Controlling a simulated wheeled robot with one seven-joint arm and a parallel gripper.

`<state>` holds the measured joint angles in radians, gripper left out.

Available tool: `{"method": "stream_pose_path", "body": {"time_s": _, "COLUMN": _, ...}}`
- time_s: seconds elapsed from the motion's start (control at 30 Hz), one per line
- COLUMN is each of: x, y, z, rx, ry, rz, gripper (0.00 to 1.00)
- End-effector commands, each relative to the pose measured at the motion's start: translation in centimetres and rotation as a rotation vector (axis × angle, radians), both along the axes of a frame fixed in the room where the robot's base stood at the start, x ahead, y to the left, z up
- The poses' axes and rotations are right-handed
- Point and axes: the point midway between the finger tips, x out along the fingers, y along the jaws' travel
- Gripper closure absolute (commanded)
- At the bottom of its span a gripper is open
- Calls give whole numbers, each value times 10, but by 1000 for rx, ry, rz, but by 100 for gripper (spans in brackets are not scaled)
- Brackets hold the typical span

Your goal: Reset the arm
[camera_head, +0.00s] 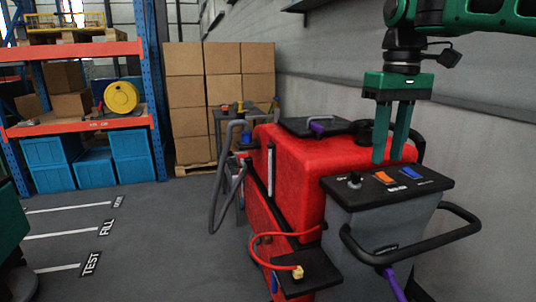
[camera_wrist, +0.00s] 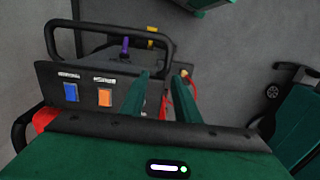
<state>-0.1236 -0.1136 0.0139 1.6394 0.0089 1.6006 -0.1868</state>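My gripper (camera_head: 388,158) hangs pointing down at the upper right in the head view. Its two green fingers are apart with nothing between them. They are behind and above the grey control panel (camera_head: 330,192) of a red scrubber machine (camera_head: 300,172). The fingers (camera_wrist: 163,82) also show in the wrist view, with a gap between them. The panel has an orange switch (camera_head: 384,177), a blue switch (camera_head: 410,172) and a black knob (camera_head: 354,180). Whether the fingertips touch the machine, I cannot tell.
A black handle bar (camera_head: 410,252) sticks out in front of the panel. A yellow plug (camera_head: 298,271) on a red cable sits on a low black shelf (camera_head: 315,284). Cartons (camera_head: 225,75) and a blue-orange rack (camera_head: 80,125) stand behind. The floor (camera_head: 165,235) at left is clear.

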Motion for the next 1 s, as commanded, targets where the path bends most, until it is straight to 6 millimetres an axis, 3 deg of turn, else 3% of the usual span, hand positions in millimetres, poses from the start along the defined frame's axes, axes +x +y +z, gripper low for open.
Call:
{"method": "stream_pose_path", "body": {"time_s": 0.27, "x": -19, "y": -29, "z": -33, "rx": 1, "ry": 3, "rz": -118, "gripper": 71}}
{"method": "stream_pose_path", "body": {"time_s": 0.57, "x": -63, "y": -83, "z": -87, "rx": 3, "ry": 2, "rz": -327, "gripper": 71}}
{"method": "stream_pose_path", "body": {"time_s": 0.67, "x": -91, "y": -109, "z": -118, "rx": 5, "ry": 4, "rz": -436, "gripper": 71}}
{"method": "stream_pose_path", "body": {"time_s": 0.8, "x": -147, "y": -143, "z": -172, "rx": 6, "ry": 6, "rz": -621, "gripper": 71}}
{"method": "stream_pose_path", "body": {"time_s": 1.0, "x": -212, "y": -162, "z": -232, "rx": 7, "ry": 11, "rz": -808, "gripper": 71}}
